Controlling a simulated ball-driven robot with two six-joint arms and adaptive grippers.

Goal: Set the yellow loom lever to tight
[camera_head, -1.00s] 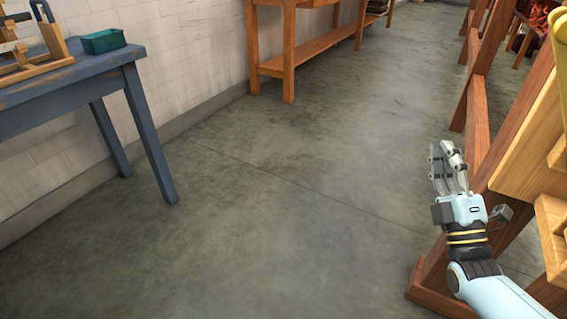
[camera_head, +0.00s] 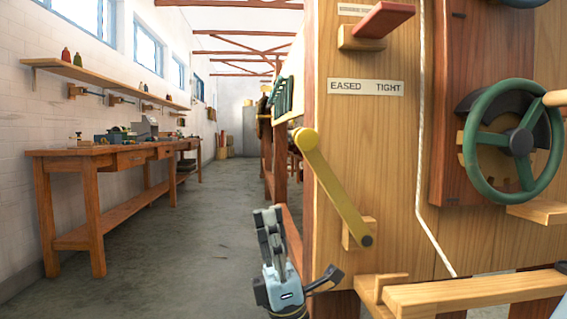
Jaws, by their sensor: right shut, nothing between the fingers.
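The yellow lever (camera_head: 336,190) is on the wooden loom panel (camera_head: 390,150) at the right. It pivots at its lower right end and leans up and left, with its round yellow knob (camera_head: 305,139) at the panel's left edge. A label plate (camera_head: 365,87) above reads EASED on the left and TIGHT on the right, so the lever leans to the EASED side. My right gripper (camera_head: 268,215) is shut and empty, pointing up, below and left of the knob and apart from the lever in the picture. My left gripper is out of view.
A green handwheel (camera_head: 512,141) is on the panel's right, with a white cord (camera_head: 421,150) between it and the lever. A red handle (camera_head: 384,19) sticks out above the label. A wooden rail (camera_head: 470,293) crosses low right. A workbench (camera_head: 95,160) lines the left wall; the aisle floor (camera_head: 190,250) is clear.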

